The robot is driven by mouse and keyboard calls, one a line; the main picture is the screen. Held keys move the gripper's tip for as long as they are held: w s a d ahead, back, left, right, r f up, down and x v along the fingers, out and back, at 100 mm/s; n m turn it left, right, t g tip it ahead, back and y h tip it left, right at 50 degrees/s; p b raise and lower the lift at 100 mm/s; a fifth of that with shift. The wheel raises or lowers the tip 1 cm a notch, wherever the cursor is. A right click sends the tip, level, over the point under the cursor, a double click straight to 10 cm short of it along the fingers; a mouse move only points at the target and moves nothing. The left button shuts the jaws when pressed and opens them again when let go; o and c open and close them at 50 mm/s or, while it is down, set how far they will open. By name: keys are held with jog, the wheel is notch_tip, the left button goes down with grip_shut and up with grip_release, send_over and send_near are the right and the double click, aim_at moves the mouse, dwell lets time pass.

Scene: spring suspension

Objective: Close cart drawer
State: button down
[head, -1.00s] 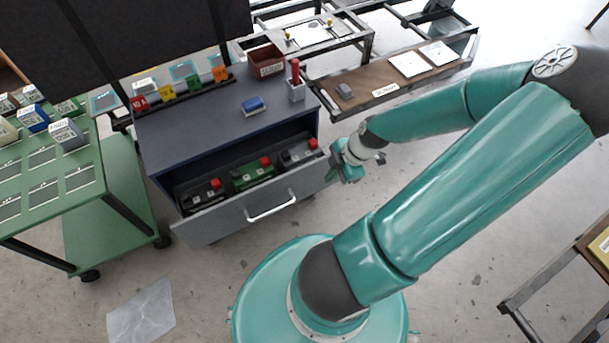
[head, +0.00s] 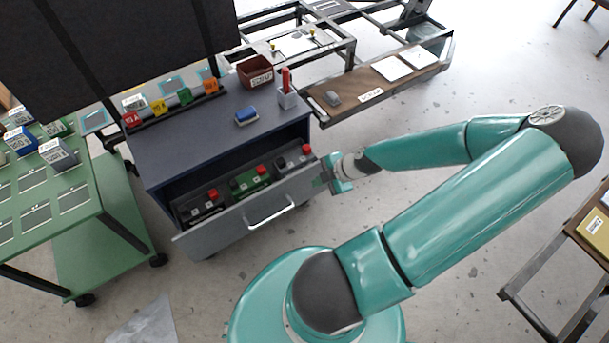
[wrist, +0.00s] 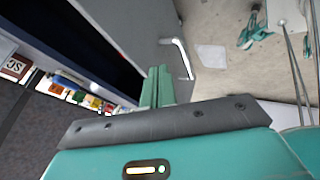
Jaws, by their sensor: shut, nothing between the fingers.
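The grey cart (head: 190,135) stands left of centre in the head view with its drawer (head: 230,219) pulled out. The drawer's front panel has a pale bar handle (head: 271,213). Inside the drawer lie dark and green boxes (head: 249,181) with red knobs. My gripper (head: 324,177) is shut and empty at the right end of the drawer front. In the wrist view the closed fingers (wrist: 158,84) point at the grey drawer front, with the handle (wrist: 179,56) to their right. I cannot tell whether the fingertips touch the panel.
A green cart (head: 80,235) with boxes on top stands close on the left. A blue item (head: 247,116), a red bin (head: 255,73) and a small holder (head: 287,98) sit on the grey cart's top. A metal-framed bench (head: 375,85) stands behind right.

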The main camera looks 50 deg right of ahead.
aim_at(296, 179)
jog(key=shift+w+d+f, duration=0.1)
jog(key=shift+w+f, duration=0.35)
jog(key=shift+w, duration=0.5)
jog(key=shift+w+d+f, duration=0.1)
jog(key=shift+w+f, duration=0.4)
jog(key=shift+w, duration=0.5)
jog(key=shift+w+f, duration=0.45)
jog(key=shift+w, duration=0.5)
jog(key=w+d, duration=0.1)
jog(key=w, duration=0.3)
jog(key=w+d, duration=0.1)
jog(key=w, duration=0.4)
jog(key=w+d, duration=0.2)
jog(key=w, duration=0.3)
jog(key=shift+s, duration=0.15)
